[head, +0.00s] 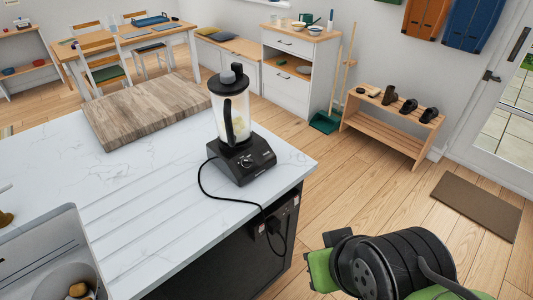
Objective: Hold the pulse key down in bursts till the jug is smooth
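The blender stands upright on the white marble counter (150,205), near its right edge. Its clear jug (217,112) sits on the black base (236,170), with a black lid (229,82) on top and a black handle facing me. Pale yellowish contents (238,127) show inside; their texture is too small to judge. The base front carries a round dial (246,160) and small controls; I cannot tell which is the pulse key. My green and black arm is at the lower right, apart from the blender. My gripper's fingers do not show.
The blender's black cord (206,190) loops over the counter edge to a socket on the island's side. A wooden board (150,108) lies behind left; a sink (45,255) is at the lower left. Counter room before the blender is mostly clear.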

